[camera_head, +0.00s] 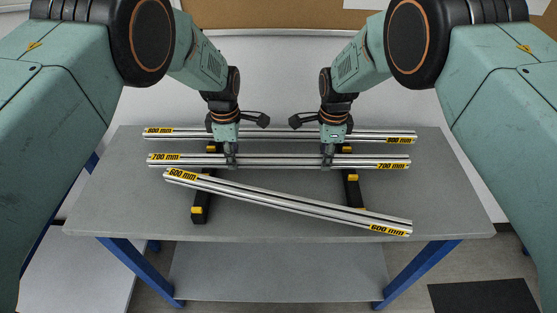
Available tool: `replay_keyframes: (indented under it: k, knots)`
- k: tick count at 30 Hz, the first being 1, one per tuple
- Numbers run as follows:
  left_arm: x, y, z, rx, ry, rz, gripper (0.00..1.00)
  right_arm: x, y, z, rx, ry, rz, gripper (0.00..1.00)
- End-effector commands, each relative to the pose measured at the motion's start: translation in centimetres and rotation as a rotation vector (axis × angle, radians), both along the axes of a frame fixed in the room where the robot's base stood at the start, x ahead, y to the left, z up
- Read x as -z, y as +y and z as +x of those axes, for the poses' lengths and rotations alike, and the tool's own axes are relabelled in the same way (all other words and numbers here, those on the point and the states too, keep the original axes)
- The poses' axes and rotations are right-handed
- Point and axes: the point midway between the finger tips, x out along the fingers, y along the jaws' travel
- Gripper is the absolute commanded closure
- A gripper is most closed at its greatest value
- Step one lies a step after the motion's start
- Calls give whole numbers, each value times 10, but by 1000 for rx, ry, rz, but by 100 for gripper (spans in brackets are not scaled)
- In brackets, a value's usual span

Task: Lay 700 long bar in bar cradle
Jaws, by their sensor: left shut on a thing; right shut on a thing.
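The 700 long bar (280,161) is a silver bar with yellow "700 mm" labels at both ends. It runs level across the middle of the table, over the two black supports of the bar cradle. The left support (199,214) and the right support (352,190) have yellow pads. My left gripper (231,162) is shut on the bar left of its middle. My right gripper (327,162) is shut on it right of its middle. I cannot tell whether the bar touches the supports.
A bar labelled "800 mm" at its right end (280,134) lies behind, across the cradle. A 600 mm bar (290,203) lies slanted in front, its right end nearer the table's front edge. The grey table (120,200) is clear at both sides.

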Motion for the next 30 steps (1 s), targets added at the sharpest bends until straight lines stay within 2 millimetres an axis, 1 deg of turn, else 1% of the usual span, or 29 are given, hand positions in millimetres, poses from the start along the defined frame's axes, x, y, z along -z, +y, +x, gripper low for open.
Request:
replay_keyframes:
  k: [5, 11, 27, 30]
  knots:
    - [1, 0, -1, -1, 2, 0, 100, 1, 0, 0, -1, -1, 0, 100]
    - [-4, 0, -1, -1, 3, 0, 100, -4, 0, 0, -1, -1, 0, 100]
    - [-43, 0, 0, 0, 1, 0, 100, -44, 0, 1, 0, -3, 1, 100]
    - [-48, 0, 0, 0, 1, 0, 100, -49, 0, 1, 0, -3, 1, 100]
